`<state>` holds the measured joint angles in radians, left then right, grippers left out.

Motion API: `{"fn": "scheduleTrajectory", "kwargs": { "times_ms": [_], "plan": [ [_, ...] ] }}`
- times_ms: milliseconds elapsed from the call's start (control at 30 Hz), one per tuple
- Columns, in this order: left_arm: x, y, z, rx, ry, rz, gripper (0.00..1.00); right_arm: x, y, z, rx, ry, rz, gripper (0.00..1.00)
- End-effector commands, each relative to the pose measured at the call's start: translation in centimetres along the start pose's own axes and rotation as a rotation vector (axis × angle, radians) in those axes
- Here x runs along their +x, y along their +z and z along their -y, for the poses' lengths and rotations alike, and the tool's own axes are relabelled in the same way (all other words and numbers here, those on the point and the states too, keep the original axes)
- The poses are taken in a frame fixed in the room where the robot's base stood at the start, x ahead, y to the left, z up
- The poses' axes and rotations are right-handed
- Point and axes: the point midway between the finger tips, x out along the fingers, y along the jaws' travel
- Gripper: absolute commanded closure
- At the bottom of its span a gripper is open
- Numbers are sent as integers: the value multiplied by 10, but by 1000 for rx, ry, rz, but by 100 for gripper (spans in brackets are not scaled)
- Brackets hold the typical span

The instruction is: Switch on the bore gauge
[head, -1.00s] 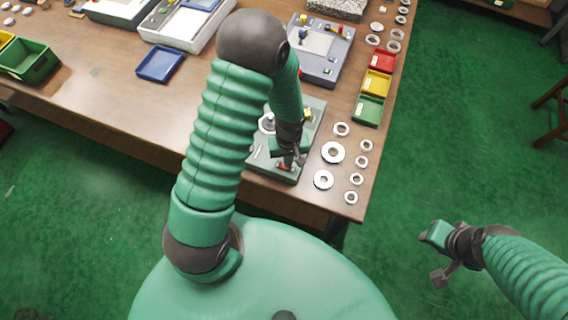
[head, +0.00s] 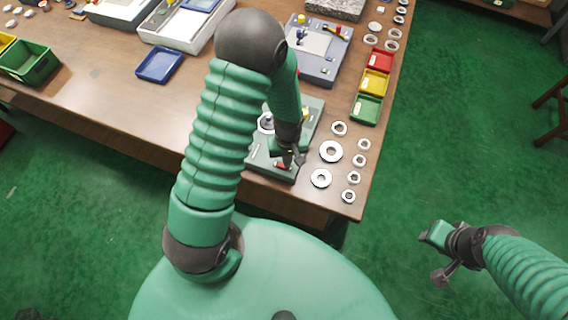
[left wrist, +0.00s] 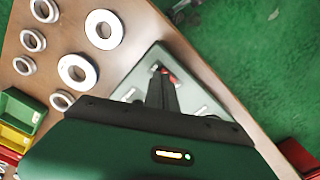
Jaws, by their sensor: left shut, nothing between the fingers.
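The bore gauge (head: 261,159) is a grey-green plate near the table's front right corner, partly hidden behind my left arm. It has a red switch at its front end, which shows beside my fingertips in the left wrist view (left wrist: 170,76). My left gripper (head: 292,160) is shut and empty, low over the front end of the gauge. Its dark fingers also show in the left wrist view (left wrist: 161,92), close to the switch; I cannot tell whether they touch it.
Several metal rings (head: 331,151) lie on the table right of the gauge. Red, yellow and green bins (head: 366,108) stand behind them. A grey device (head: 318,69) and a blue tray (head: 160,65) are farther back. The table edge is close in front.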

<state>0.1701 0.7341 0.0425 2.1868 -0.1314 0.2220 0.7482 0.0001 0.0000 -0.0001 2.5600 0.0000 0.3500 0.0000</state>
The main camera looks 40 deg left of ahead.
Motion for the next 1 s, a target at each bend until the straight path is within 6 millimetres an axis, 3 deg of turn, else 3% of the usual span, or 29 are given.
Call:
{"fn": "scheduleTrajectory", "kwargs": {
  "times_ms": [1000],
  "plan": [
    [11,-1,0,-1,0,0,100,8,2,0,0,0,0,64]
  ]
}}
